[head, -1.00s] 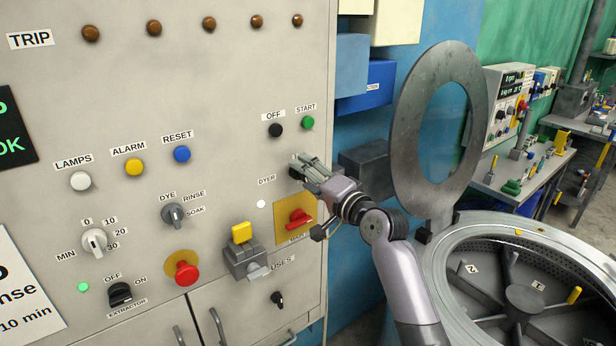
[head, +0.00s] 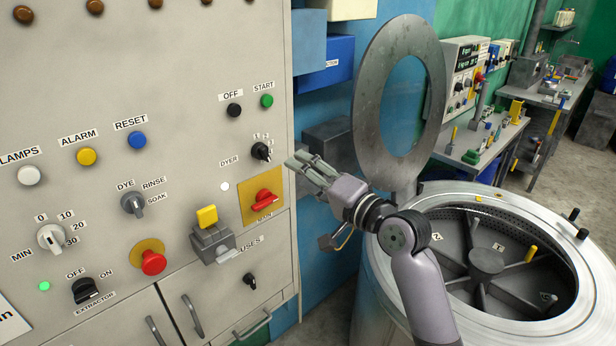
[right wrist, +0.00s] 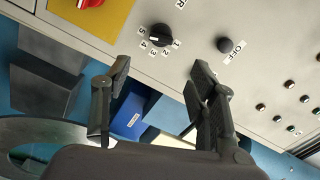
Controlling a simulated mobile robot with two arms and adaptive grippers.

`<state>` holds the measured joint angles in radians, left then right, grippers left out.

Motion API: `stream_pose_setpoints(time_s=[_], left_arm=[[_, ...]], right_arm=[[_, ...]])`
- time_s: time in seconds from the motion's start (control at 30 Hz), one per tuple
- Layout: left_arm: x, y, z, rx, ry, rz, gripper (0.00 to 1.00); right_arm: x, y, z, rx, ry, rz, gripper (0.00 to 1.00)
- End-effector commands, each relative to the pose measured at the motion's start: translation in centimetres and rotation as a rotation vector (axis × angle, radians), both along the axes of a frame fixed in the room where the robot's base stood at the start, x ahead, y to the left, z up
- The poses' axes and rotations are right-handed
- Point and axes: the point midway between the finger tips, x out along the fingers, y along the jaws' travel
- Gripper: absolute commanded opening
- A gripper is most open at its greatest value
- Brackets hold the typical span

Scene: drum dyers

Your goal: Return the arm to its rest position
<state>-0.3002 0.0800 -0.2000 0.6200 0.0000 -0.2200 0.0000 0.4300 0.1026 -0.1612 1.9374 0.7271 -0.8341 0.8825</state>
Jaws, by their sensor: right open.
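My right gripper (head: 312,168) is open and empty in the head view, just off the right edge of the control panel (head: 180,60). Its fingers point left toward the panel, below and right of the black DYER selector knob (head: 261,151), and do not touch it. In the right wrist view the two fingers of the right gripper (right wrist: 160,95) stand wide apart with nothing between them. The DYER knob (right wrist: 155,35) shows beyond them with numbers around it, beside the black OFF button (right wrist: 224,45). My left gripper is not in view.
The red MAIN switch (head: 264,200) on its yellow plate is left of the gripper. The open round lid (head: 370,95) and the drum (head: 480,200) stand close behind and right of my right arm. A workbench (head: 480,150) lies further back.

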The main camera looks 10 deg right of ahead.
Motion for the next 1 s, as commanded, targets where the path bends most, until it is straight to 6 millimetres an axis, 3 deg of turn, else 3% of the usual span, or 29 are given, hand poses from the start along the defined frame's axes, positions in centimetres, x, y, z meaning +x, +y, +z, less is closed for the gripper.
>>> stream_pose_setpoints(time_s=[0.4, 0.47, 0.53, 0.67, 0.83, 1.0], left_arm=[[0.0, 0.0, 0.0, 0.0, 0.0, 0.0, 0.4], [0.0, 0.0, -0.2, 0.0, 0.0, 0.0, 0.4], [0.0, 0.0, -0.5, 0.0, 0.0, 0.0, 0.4], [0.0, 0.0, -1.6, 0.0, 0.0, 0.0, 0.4], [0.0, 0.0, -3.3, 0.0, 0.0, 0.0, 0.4], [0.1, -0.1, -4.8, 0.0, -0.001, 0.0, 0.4]], right_arm=[[-0.5, -0.3, -0.1, -0.001, 0.001, 0.001, 0.53], [-0.3, -0.4, -0.7, -0.005, 0.007, -0.004, 0.53], [0.2, -0.7, -2.6, -0.023, 0.025, -0.018, 0.53], [1.6, -1.7, -9.9, -0.092, 0.091, -0.065, 0.53], [2.3, -3.7, -22.9, -0.244, 0.199, -0.131, 0.53], [0.4, -5.7, -35.7, -0.413, 0.302, -0.158, 0.53]])
